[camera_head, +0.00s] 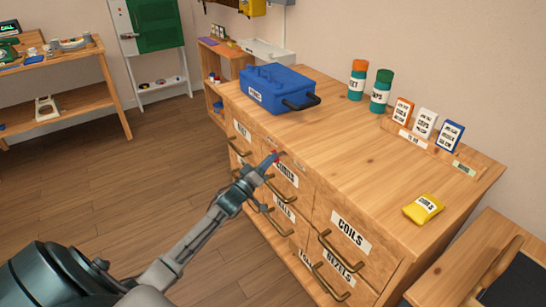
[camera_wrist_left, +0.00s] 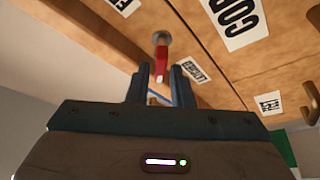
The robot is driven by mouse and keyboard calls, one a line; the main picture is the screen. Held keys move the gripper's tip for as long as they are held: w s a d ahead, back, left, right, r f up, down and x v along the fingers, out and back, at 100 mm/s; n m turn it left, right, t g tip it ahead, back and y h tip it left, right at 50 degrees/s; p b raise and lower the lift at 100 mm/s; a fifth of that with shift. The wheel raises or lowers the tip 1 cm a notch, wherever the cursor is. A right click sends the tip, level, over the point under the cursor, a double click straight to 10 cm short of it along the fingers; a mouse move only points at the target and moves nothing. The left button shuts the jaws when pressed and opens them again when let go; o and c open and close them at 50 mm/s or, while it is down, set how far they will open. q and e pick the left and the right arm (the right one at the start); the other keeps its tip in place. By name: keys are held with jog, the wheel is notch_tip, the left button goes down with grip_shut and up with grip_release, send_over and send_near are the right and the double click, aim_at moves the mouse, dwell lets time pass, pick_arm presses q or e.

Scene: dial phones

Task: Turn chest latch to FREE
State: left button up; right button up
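The wooden chest (camera_head: 390,170) stands with labelled drawers on its front. A red latch (camera_head: 278,155) with a round metal pivot sits on the front rail below the top edge. In the left wrist view the red latch (camera_wrist_left: 161,66) points down between the two fingers of my left gripper (camera_wrist_left: 160,80). The fingers are apart, with a small gap seeming to show on each side of the latch; contact is unclear. My left gripper (camera_head: 264,166) reaches the chest front in the head view. A small white label (camera_wrist_left: 196,72) beside the latch is hard to read. My right gripper is not in view.
A blue toolbox (camera_head: 275,88), two jars (camera_head: 380,91), several upright cards (camera_head: 425,123) and a yellow packet (camera_head: 423,209) are on the chest top. Brass drawer handles (camera_head: 342,243) stick out below the rail. The floor left of the chest is clear.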

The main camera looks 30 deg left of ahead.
pick_arm(q)
jog(key=shift+x, duration=1.2)
grip_shut()
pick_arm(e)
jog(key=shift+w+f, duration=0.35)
